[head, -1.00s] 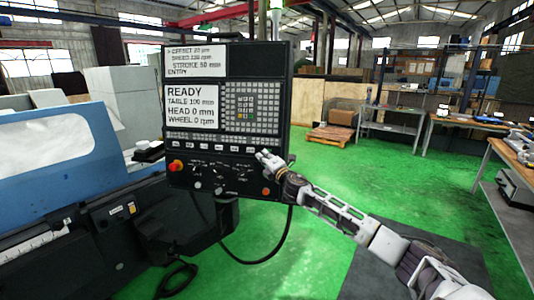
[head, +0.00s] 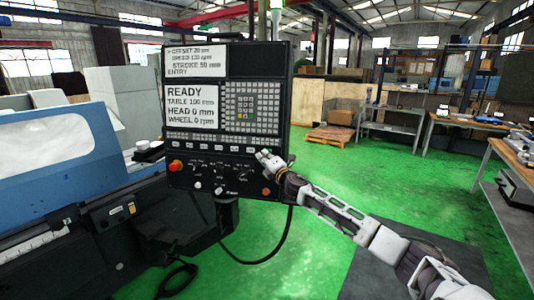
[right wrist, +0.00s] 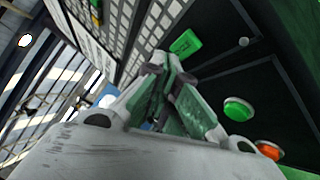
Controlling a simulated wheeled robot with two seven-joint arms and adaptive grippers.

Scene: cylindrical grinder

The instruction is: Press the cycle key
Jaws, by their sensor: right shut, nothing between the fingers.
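The dark control panel (head: 210,165) has a READY screen (head: 193,107) and a row of small light keys (head: 205,147) below its keypad. My right gripper (head: 264,155) is shut and empty at the right end of that row. In the right wrist view, the closed fingertips (right wrist: 171,62) point toward a green rectangular key (right wrist: 185,42) just beyond them. Its label is not readable, and I cannot tell whether the tips touch it. The gripper hides that key in the head view. A green round button (right wrist: 238,108) lies to the right. My left gripper is not in view.
An orange-red round button (right wrist: 268,149) sits beside the green round one. A red knob (head: 176,166) is at the panel's left. The blue and black grinder (head: 60,150) stands at left. A cable (head: 283,240) hangs below the panel. Green floor (head: 330,180) is open at right.

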